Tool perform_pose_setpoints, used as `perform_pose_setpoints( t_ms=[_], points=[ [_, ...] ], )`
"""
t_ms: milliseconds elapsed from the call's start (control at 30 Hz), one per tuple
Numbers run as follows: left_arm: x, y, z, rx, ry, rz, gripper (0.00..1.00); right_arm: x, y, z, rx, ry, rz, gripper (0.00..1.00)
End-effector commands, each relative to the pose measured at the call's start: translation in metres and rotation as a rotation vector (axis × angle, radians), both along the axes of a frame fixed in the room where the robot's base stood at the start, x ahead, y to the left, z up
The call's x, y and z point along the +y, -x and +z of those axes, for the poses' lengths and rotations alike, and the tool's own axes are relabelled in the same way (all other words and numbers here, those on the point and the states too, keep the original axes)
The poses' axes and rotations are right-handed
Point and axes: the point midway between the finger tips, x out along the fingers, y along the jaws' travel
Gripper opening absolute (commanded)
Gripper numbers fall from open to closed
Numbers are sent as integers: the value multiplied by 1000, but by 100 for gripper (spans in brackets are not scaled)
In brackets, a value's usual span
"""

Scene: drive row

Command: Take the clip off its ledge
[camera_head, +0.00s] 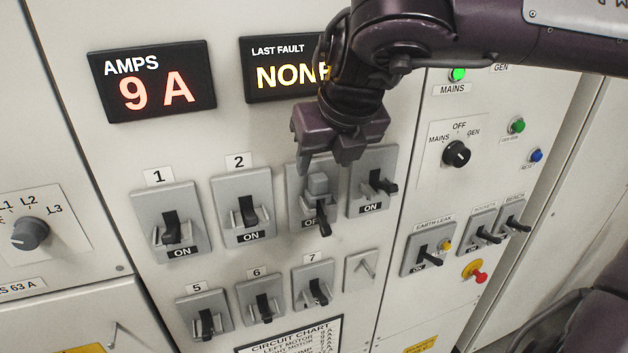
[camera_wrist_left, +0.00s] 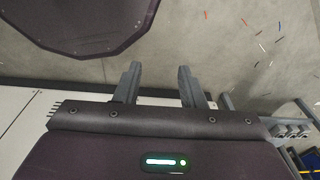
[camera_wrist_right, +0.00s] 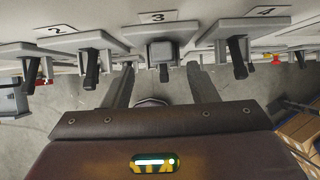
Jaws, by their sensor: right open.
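A small grey block, which looks like the clip (camera_head: 318,184), sits on the front of breaker 3 (camera_head: 297,198), just above its dark lever. It also shows in the right wrist view (camera_wrist_right: 162,51), under the label 3. My right gripper (camera_head: 324,172) is open at breaker 3, its fingers coming down from above. In the right wrist view its two fingers (camera_wrist_right: 161,78) lie either side of the block's line, with nothing held. Whether they touch the block, I cannot tell. My left gripper (camera_wrist_left: 158,76) is open and empty over grey floor, away from the panel.
Breaker 2 (camera_head: 226,186) and breaker 4 (camera_head: 384,157) flank breaker 3 closely, with levers sticking out. Several smaller breakers, including number 7 (camera_head: 298,272), sit below. Earth-leak switch (camera_head: 412,268) and red-yellow button (camera_head: 475,271) are at right. Displays (camera_head: 151,81) are above.

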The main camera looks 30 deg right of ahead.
Motion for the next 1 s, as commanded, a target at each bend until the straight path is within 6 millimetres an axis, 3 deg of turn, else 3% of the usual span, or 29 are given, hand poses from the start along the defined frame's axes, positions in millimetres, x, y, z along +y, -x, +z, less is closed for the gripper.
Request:
perform_pose_setpoints(
  t_ms=[100, 233, 367, 600, 767, 1000],
  points=[
    [6, 28, 6, 40, -8, -2, 36, -2, -6, -10, 4, -4, 1, 53],
    [7, 40, 20, 58, -11, -1, 36, -4, -12, -22, 7, -5, 0, 53],
    [7, 32, 31, 46, -9, -1, 36, -7, -21, -38, 6, -5, 0, 53],
    [4, -2, 39, -5, -4, 0, 36, -9, -30, -55, -1, -4, -1, 53],
    [5, 2, 38, 3, -6, 0, 36, -9, -30, -56, -2, -5, -1, 53],
    [6, 20, 36, 28, -8, 1, 36, -9, -30, -55, -2, -4, -1, 25]
  ],
)
